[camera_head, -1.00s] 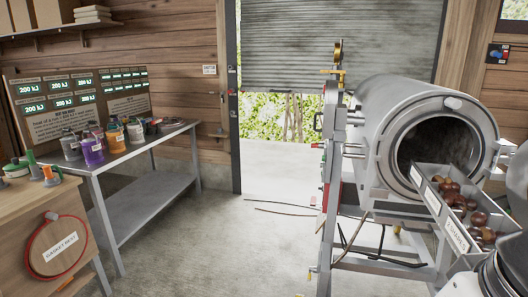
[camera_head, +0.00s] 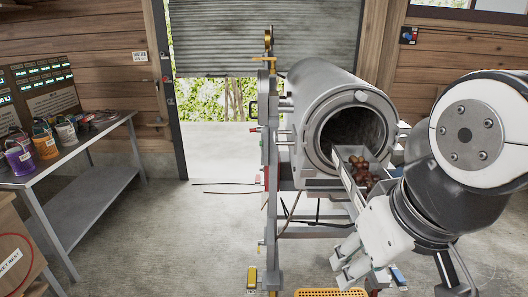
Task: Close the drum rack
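The drum (camera_head: 325,88) is a big grey metal cylinder on a stand, its round mouth open and dark inside. The drum rack (camera_head: 349,185), a narrow metal tray with a labelled front, sticks out of the mouth and slopes down to the right. Brown chestnuts (camera_head: 361,170) lie in it. My gripper (camera_head: 340,272) is below and in front of the rack, pointing down to the left. Its two fingers look apart, with nothing seen between them. It appears clear of the rack. My arm hides the right of the rack's surroundings.
A metal bench (camera_head: 95,165) with several jars stands at the left. A wooden cabinet (camera_head: 18,245) with a red ring is at the lower left. An orange perforated piece (camera_head: 330,293) shows at the bottom edge. The floor between bench and drum stand is mostly clear.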

